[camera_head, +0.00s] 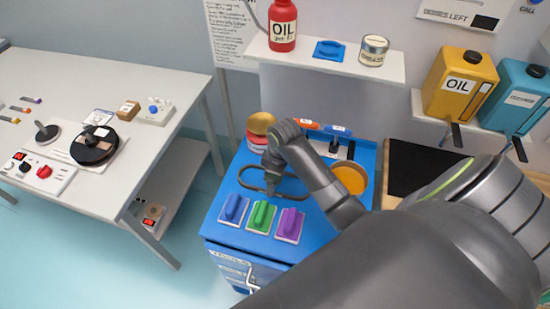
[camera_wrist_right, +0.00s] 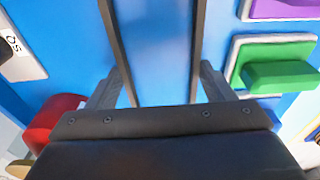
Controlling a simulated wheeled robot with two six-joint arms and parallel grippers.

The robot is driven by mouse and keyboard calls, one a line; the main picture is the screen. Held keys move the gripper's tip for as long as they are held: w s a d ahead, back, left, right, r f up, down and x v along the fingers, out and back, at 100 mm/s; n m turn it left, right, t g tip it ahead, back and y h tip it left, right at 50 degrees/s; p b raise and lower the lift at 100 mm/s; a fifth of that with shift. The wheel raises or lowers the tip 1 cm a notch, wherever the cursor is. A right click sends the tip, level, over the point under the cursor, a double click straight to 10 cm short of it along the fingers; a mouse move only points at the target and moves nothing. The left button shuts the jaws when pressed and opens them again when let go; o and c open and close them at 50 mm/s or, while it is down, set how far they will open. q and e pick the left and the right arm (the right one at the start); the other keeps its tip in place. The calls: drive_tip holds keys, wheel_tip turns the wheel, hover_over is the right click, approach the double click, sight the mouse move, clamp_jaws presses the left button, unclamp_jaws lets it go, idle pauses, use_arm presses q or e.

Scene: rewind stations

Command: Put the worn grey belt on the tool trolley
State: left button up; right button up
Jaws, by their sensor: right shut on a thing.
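The worn grey belt (camera_head: 248,187) is a thin dark loop at the blue top of the tool trolley (camera_head: 225,200). My right gripper (camera_head: 271,183) reaches down over the trolley and is shut on the belt, near the loop's middle. In the right wrist view, two dark strands of the belt (camera_wrist_right: 121,50) run between the fingers of the gripper (camera_wrist_right: 158,88), with blue surface beyond them. I cannot tell whether the belt touches the trolley top or hangs just above it. My left gripper is out of view.
Blue, green and purple handled pads (camera_head: 261,217) line the trolley's front. A red tin with a gold top (camera_head: 259,135) and an orange round dish (camera_head: 349,178) stand behind. A shelf (camera_head: 330,62) overhangs the back. A white table (camera_head: 95,185) is at left.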

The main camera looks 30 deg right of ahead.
drive_tip(key=o, duration=1)
wheel_tip(320, 180, up, 12)
drive_tip(key=s+p, duration=0.1)
drive_tip(key=p, duration=0.3)
drive_tip(key=shift+d, duration=0.45)
drive_tip(key=shift+s, duration=0.1)
